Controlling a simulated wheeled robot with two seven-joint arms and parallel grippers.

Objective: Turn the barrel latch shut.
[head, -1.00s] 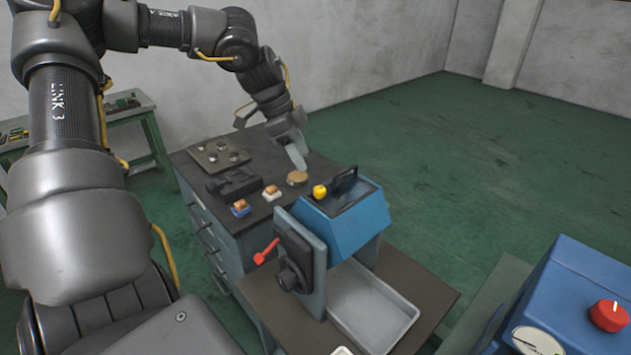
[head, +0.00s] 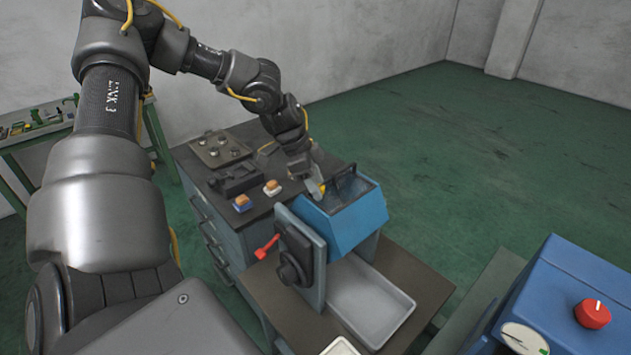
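A blue machine housing (head: 345,220) with a black handle (head: 346,182) on top stands on the dark bench. A small yellow knob (head: 323,188) sits on its top left edge, mostly hidden by my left gripper (head: 318,190). The gripper reaches down from the left and is at the knob; whether it touches it or is closed on it cannot be told. A red lever (head: 266,247) sticks out to the left of the black round part (head: 293,268) on the grey upright plate. No part is labelled as the barrel latch. My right gripper is out of view.
A grey tray (head: 392,325) lies below the housing. A dark cabinet top (head: 262,205) behind left holds a plate with round parts (head: 220,150), a black block and two small orange-topped pieces. A blue box with a red knob (head: 593,313) is at lower right.

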